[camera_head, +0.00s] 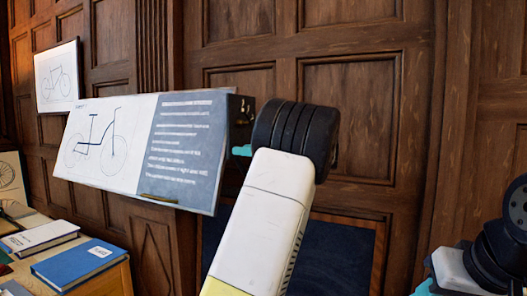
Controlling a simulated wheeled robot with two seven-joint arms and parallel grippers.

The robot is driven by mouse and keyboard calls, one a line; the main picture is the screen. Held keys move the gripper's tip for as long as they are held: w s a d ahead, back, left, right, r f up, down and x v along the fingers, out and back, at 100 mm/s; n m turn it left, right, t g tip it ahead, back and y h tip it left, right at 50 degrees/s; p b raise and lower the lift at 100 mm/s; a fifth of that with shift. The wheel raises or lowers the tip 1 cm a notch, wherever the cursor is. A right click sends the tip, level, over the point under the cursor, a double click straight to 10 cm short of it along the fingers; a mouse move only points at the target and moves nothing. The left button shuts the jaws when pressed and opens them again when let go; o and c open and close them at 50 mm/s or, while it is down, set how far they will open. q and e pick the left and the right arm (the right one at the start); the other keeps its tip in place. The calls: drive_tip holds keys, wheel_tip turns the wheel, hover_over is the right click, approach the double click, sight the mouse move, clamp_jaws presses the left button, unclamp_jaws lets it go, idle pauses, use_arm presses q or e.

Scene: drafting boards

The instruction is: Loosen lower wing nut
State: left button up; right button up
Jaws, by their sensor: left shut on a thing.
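The tilted drafting board (188,145) carries a bicycle drawing on its left part and a dark blue text panel on its right part. A dark metal fitting (241,106) shows at its right edge, near the top. My left arm rises from the bottom middle, and its black wrist hides much of the area right of the board. A small teal part of my left gripper (242,150) shows against the board's right edge, below the fitting. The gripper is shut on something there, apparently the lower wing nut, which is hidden. My right gripper is out of view; only right arm parts show at the lower right.
A wooden table (98,285) at the lower left holds a blue book (80,264) and a white-covered book (40,237). A framed bicycle drawing (57,77) hangs on the panelled wood wall (350,105).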

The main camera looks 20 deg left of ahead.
use_arm(q)
drive_tip(key=shift+n, duration=0.4)
drive_tip(key=n, duration=2.6)
drive_tip(key=shift+s+f, duration=0.1)
drive_tip(key=shift+f, duration=0.15)
idle(0.3)
drive_tip(key=o, duration=1.4)
drive_tip(key=shift+c, duration=0.2)
